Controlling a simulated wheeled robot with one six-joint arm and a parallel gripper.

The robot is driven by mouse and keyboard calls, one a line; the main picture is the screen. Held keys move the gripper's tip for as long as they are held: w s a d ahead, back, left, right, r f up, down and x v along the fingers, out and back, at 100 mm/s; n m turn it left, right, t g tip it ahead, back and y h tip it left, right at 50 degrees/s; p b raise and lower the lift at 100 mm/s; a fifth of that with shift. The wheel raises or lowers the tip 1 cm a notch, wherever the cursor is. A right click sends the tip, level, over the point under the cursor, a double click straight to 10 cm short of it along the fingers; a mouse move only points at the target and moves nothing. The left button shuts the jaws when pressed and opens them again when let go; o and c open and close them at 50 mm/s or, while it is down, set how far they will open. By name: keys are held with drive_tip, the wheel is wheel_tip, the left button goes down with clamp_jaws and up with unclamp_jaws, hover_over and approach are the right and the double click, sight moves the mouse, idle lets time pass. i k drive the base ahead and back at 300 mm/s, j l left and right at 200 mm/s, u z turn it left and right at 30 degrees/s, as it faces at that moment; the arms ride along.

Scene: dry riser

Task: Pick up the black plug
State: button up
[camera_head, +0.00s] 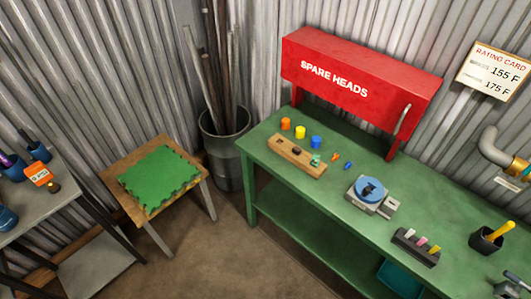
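A small dark, round piece (297,151) sits at the wooden block (283,150) on the green bench; it may be the black plug, but it is too small to be sure. A small green fitting (315,160) is at the block's right end. Another dark piece (369,188) shows on top of a blue round disc (371,196) on a grey fixture. My gripper is not in view.
A red "SPARE HEADS" cabinet (352,72) stands at the bench's back. A small rack (415,247) and a black cup (486,240) are to the right. A stool with a green mat (160,180), a bin of pipes (226,150) and a grey table (70,190) are left.

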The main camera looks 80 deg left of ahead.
sight(296, 150)
drive_tip(key=u, duration=2.75)
